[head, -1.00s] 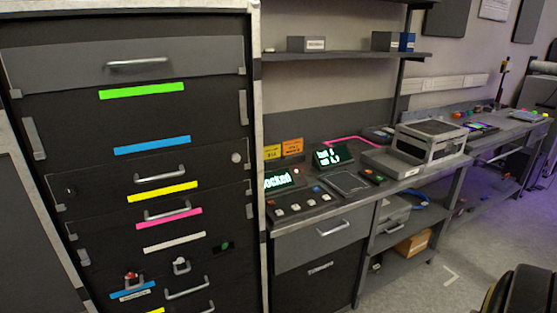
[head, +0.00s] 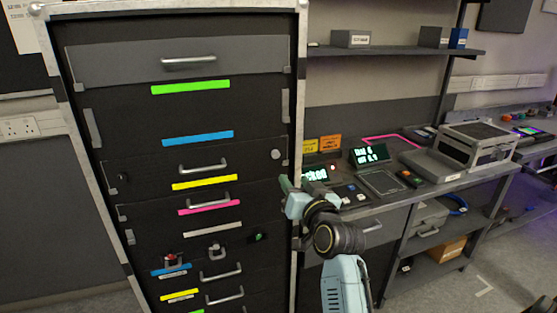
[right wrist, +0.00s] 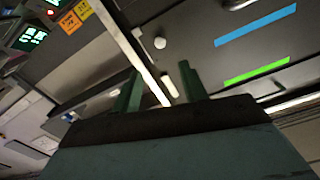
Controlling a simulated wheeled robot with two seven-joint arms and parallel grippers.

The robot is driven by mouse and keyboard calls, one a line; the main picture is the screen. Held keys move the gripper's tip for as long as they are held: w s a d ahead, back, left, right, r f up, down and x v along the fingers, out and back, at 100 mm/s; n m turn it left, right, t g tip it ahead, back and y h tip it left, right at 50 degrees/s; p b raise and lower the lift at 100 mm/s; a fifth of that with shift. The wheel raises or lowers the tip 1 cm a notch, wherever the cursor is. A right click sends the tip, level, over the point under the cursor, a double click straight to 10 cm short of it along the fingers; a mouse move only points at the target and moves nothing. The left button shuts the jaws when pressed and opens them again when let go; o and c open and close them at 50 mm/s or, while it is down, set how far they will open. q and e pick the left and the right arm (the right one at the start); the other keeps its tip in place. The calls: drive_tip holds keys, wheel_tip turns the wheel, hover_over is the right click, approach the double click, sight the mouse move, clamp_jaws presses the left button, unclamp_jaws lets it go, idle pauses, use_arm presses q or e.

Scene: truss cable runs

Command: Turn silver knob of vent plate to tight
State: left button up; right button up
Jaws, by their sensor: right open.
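A small round silver knob (head: 275,154) sits at the right end of a dark panel (head: 245,150) on the rack, between the blue and yellow strips. I cannot read any label or its turn position. In the right wrist view the knob (right wrist: 160,43) shows beyond the fingers, beside the rack's pale upright. My right gripper (head: 287,190) is in front of the rack's right edge, below and a little right of the knob in the picture, apart from it. Its two green fingers (right wrist: 160,84) are open with nothing between them. My left gripper is not in view.
The rack's metal upright (head: 299,100) stands close to the right gripper. Several drawer handles, such as the top one (head: 188,62), stick out of the rack front. A workbench with a control panel and a grey box (head: 480,145) lies to the right.

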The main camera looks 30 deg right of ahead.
sight(276, 156)
drive_tip(key=x, duration=1.3)
drive_tip(key=shift+d, duration=0.1)
clamp_jaws()
